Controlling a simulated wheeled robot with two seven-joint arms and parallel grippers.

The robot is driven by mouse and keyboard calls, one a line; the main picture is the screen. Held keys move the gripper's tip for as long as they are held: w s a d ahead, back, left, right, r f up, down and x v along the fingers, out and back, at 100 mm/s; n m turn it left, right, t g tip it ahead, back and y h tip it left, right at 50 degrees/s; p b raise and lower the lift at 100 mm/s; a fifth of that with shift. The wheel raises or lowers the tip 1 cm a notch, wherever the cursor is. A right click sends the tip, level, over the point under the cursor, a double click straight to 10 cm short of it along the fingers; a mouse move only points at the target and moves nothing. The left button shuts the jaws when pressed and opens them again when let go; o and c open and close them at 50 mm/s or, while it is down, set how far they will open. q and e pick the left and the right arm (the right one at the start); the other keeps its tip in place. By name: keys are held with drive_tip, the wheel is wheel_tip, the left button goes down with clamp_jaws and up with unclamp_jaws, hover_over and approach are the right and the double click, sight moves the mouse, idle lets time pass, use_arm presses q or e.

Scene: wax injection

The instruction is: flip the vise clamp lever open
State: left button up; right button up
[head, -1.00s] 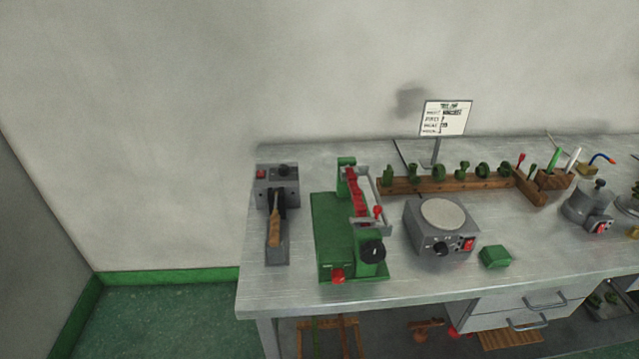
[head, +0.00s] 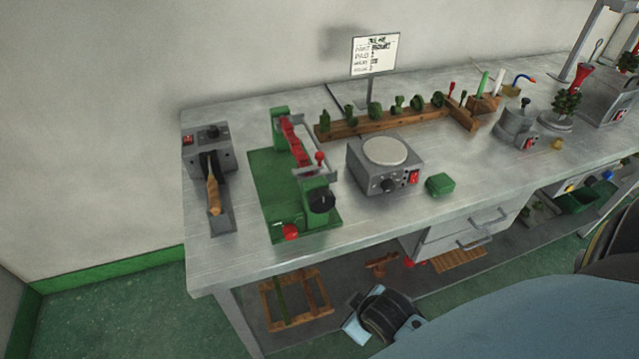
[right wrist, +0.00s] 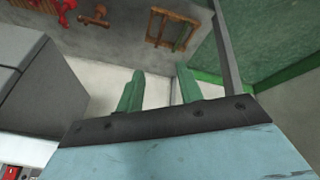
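A green vise-like machine (head: 265,180) stands on the bench towards its left end. It has a red block along its top, a black round knob at the front and a red knob low at the front. A small red-tipped lever (head: 320,158) stands up on its right side; its exact position is hard to tell. The light-blue and black end of my right arm shows low in front of the bench in the head view, away from the machine. My right gripper (right wrist: 160,78) has two green fingers, apart with nothing between them. My left gripper is out of view.
A grey unit with a tan handle (head: 214,190) stands left of the machine. A grey round-topped device (head: 385,175) and a green block (head: 440,184) stand to its right. A wooden rack (head: 345,126) and a sign (head: 375,54) stand behind. The drawers (head: 470,230) hang below the benchtop.

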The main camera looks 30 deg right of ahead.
sight(320, 153)
drive_tip(key=w+d+r+n+t+h, duration=0.1)
drive_tip(key=w+d+r, duration=0.1)
drive_tip(key=r, duration=0.3)
drive_tip(key=w+d+r+t+h, duration=0.1)
drive_tip(key=w+d+r+t, duration=0.1)
drive_tip(key=r, duration=0.3)
drive_tip(key=w+d+r+n+t+h, duration=0.1)
drive_tip(key=w+d+r+t, duration=0.1)
drive_tip(key=d+r, duration=0.2)
drive_tip(key=shift+w+r+n+b, duration=0.2)
drive_tip(key=shift+r+n+b, duration=0.15)
drive_tip(key=shift+r, duration=0.35)
drive_tip(key=w+d+r+n+t+y, duration=0.25)
drive_tip(key=r+n+t, duration=0.45)
drive_tip(key=n, duration=0.4)
drive_tip(key=w+d+r+n+t+y, duration=0.2)
drive_tip(key=w+r+n+t+y, duration=0.15)
drive_tip(key=r+n, duration=0.75)
wheel_tip(320, 153, down, 5)
drive_tip(key=s+a+n+g+y, duration=0.2)
drive_tip(key=n+g+y, duration=0.4)
drive_tip(key=n, duration=0.9)
drive_tip(key=shift+m+t+y, duration=0.25)
drive_tip(key=shift+t+y, duration=0.2)
drive_tip(key=shift+y, duration=0.35)
drive_tip(key=shift+p+x, duration=1.15)
drive_tip(key=shift+x, duration=5.35)
drive_tip(key=shift+d, duration=0.15)
drive_tip(key=shift+c, duration=0.4)
